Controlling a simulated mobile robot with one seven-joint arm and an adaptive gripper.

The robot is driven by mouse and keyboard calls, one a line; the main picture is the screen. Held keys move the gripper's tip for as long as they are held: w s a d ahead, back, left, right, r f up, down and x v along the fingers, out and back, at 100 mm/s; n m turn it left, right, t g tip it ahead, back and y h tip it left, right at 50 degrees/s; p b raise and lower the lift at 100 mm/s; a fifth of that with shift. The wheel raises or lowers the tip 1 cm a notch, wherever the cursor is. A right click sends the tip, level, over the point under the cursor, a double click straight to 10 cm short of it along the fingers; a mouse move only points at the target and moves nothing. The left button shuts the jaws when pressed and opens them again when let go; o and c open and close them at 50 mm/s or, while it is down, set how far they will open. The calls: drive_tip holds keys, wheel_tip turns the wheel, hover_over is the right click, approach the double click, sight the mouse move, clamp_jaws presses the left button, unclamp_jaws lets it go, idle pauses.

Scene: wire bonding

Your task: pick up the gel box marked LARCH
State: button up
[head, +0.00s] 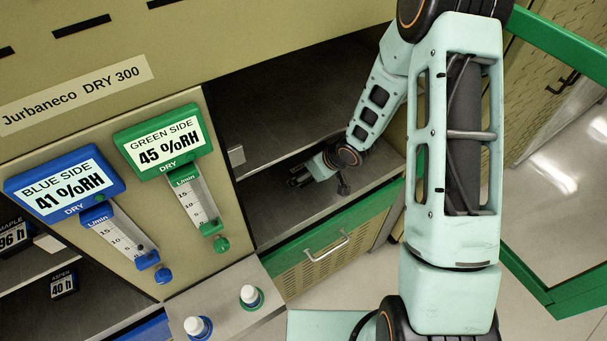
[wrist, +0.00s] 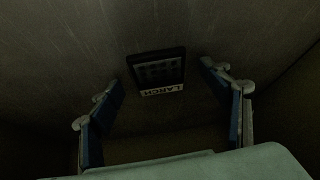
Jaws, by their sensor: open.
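The gel box marked LARCH (wrist: 157,72) is a small dark box with a white label, which reads upside down in the wrist view. It sits on the dim metal floor inside the cabinet, ahead of my gripper and between the lines of its fingers. My gripper (wrist: 166,112) is open, with blue-padded fingers apart and nothing between them. In the head view my gripper (head: 297,176) reaches into the green-side compartment. The LARCH box cannot be made out in the head view; my arm and the shadow cover that area.
The green side compartment (head: 270,100) has a green-edged front (head: 335,232) with a handle and an open green-framed door (head: 555,290) at right. A divider panel with a green meter (head: 163,142) and a blue meter (head: 65,181) stands left. An ASPEN box (head: 63,284) is in the left compartment.

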drive_tip(key=c, duration=1.3)
